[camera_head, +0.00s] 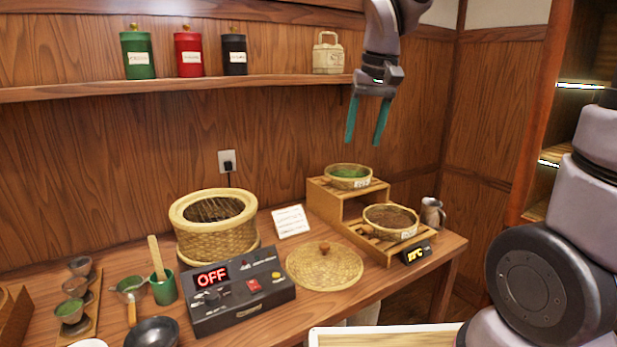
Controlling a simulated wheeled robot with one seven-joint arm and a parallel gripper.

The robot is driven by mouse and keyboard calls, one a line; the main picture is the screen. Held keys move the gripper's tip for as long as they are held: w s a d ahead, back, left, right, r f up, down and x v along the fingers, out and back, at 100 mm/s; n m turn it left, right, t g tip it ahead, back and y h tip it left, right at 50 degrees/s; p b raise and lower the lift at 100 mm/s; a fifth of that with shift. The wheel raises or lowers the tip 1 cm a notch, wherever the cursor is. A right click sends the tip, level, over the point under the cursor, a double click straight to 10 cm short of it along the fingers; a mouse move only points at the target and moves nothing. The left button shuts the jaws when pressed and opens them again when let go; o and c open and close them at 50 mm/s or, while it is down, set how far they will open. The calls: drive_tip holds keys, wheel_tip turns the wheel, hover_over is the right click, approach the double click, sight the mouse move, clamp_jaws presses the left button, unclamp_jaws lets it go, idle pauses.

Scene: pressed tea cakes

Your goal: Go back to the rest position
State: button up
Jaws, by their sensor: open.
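My gripper (367,121) hangs in the air at the upper middle, in front of the wood wall and below the shelf's right end. Its two teal fingers point down and are apart, with nothing between them. Below it, a small woven basket with green contents (348,172) sits on the upper step of a wooden stand (322,190). The gripper touches neither basket.
The table (240,327) holds a woven steamer (213,235), a control box reading OFF (240,303), a round woven lid (324,266), a mug (433,213) and small bowls. The wall shelf (190,86) carries several canisters. A cabinet (545,110) stands at right.

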drive_tip(key=s+d+r+m+t, duration=0.4)
drive_tip(key=s+d, duration=0.6)
drive_tip(key=d, duration=0.3)
drive_tip(key=shift+s+d+r+m+t+y, duration=0.2)
drive_tip(key=shift+s+r+m+t+y, duration=0.1)
drive_tip(key=shift+r+t, duration=0.3)
drive_tip(key=shift+r, duration=0.1)
